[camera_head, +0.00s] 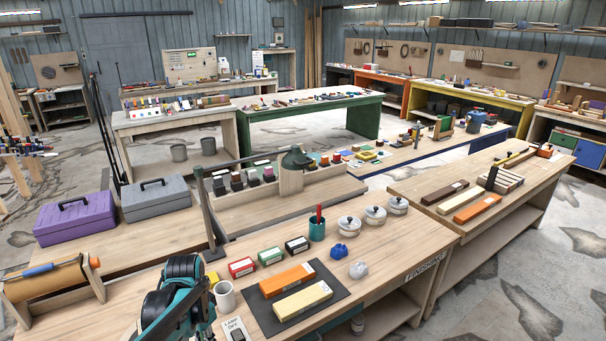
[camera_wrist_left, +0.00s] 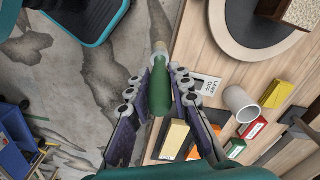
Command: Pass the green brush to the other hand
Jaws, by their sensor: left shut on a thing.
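The green brush (camera_wrist_left: 160,92) shows in the left wrist view as a rounded green handle with a pale tip pointing up the picture. My left gripper (camera_wrist_left: 157,82) is shut on it, with one finger on each side of the handle. The brush is beside the front edge of the wooden bench, partly over the grey floor. The bristles cannot be made out. I cannot make out the brush or my left gripper's fingers in the head view. My right gripper is in neither view.
On the bench (camera_head: 390,262) are a white mug (camera_head: 225,296), a lamp sign (camera_head: 237,328), small boxes (camera_head: 270,256), a dark mat (camera_head: 336,285) with orange and yellow blocks, and lidded jars (camera_head: 375,214). A round disc (camera_wrist_left: 228,40) lies on the bench in the wrist view.

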